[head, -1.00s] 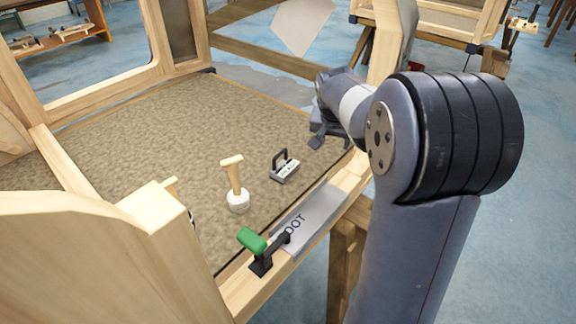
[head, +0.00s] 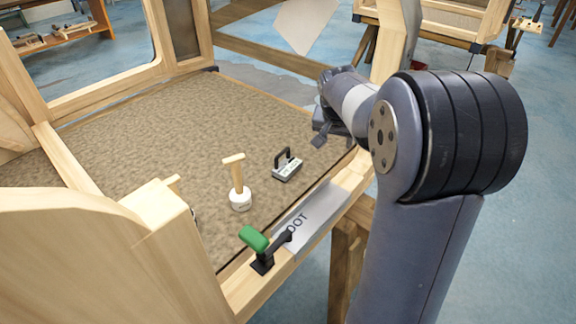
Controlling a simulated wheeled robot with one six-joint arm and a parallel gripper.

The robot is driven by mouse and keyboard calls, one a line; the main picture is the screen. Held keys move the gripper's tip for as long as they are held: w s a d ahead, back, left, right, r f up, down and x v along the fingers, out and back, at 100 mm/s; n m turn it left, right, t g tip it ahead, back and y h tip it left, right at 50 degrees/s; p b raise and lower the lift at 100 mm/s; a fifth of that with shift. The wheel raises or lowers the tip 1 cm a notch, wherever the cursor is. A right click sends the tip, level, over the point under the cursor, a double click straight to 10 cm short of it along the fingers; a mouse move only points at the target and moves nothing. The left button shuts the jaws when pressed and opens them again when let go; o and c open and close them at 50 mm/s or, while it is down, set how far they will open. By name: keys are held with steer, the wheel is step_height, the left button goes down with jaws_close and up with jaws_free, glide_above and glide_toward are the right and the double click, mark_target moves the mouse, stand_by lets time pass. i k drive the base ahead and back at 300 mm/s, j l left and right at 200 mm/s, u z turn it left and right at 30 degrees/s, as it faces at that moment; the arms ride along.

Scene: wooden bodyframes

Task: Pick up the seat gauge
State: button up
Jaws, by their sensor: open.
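A small grey block with a black loop handle and tiny lettering (head: 287,170) stands on the brown carpeted floor of the wooden bodyframe, near its right edge. It looks like the seat gauge, but I cannot read its label. A white round piece with an upright wooden T-handle (head: 239,190) stands to its left. My gripper (head: 322,136) is above and to the right of the grey block, apart from it, with open, empty jaws. My wrist hides part of the jaws.
A green-handled black clamp (head: 254,239) and a metal sill plate with lettering (head: 312,215) sit on the near wooden rail. A wooden post (head: 160,208) and panel rise at the left. The carpet (head: 150,130) behind the two handled pieces is clear.

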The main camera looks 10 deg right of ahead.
mark_target(283, 171)
steer(key=k+l, duration=0.1)
steer(key=l, duration=0.25)
steer(key=k+l, duration=0.1)
steer(key=l, duration=0.55)
steer(key=i+l+u, duration=0.1)
steer(key=l, duration=0.2)
steer(key=i+l+u, duration=0.2)
steer(key=i+l, duration=0.15)
steer(key=l, duration=0.3)
steer(key=i+l+u, duration=0.1)
steer(key=l, duration=0.25)
